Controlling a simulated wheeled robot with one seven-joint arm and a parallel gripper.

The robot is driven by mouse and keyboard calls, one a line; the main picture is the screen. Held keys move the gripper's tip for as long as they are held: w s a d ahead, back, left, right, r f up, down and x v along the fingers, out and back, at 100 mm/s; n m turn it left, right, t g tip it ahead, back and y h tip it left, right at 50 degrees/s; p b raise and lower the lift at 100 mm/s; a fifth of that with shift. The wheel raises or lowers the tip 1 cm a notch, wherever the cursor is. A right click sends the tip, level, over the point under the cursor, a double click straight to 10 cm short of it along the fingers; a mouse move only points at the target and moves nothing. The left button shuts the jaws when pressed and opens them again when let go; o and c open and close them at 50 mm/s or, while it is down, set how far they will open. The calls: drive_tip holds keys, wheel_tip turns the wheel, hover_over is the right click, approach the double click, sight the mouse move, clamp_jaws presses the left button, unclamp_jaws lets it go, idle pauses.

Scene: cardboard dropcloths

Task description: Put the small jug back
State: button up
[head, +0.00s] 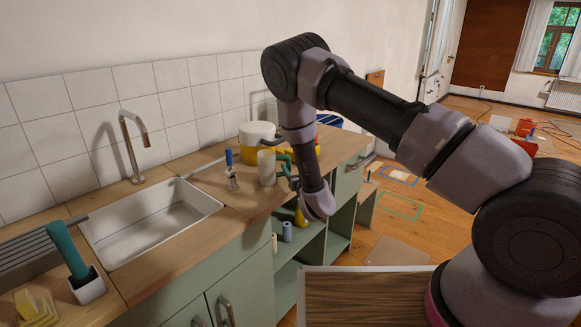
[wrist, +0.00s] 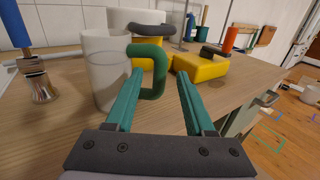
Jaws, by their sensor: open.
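The handle shows between the fingertips, close to the left one. Whether a finger touches it I cannot tell. In the head view my gripper (head: 287,167) is beside the jug, partly hidden by my arm.
A blue-handled brush (wrist: 40,75) stands left of the jug. A larger white and yellow pot (head: 257,136) and a yellow block (wrist: 201,66) with a dark handle are behind it. The sink (head: 155,222) lies to the left. Open shelves (head: 310,247) are below the worktop.

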drive_tip(key=v, duration=1)
drive_tip(key=w+d+r+m+g+h, duration=0.1)
drive_tip(key=w+d+r+m+h, duration=0.25)
drive_tip(key=r+m, duration=0.35)
drive_tip(key=w+d+r+m+h, duration=0.3)
drive_tip(key=w+d+r+m, duration=0.15)
drive_tip(key=m, duration=0.45)
drive_tip(key=s+d+r+m+g+y, duration=0.1)
drive_tip(key=s+d+r+m+g, duration=0.2)
drive_tip(key=r+m, duration=0.55)
drive_tip(key=s+d+r+m+g+y, duration=0.1)
drive_tip(key=s+d+r+m+g, duration=0.15)
drive_tip(key=d+r+m, duration=0.55)
drive_tip(key=s+d+r+m+g, duration=0.1)
drive_tip(key=s+r+m, duration=0.2)
drive_tip(key=s, duration=0.6)
drive_tip(key=s+d+r+m+g, duration=0.1)
drive_tip(key=s+r+m, duration=0.3)
drive_tip(key=s, duration=0.5)
drive_tip(key=s+d+r+m+g, duration=0.1)
drive_tip(key=s+r+m, duration=0.3)
drive_tip(key=s, duration=0.5)
drive_tip(key=shift+s+d, duration=0.35)
drive_tip(key=shift+d, duration=0.35)
drive_tip(key=shift+m, duration=0.25)
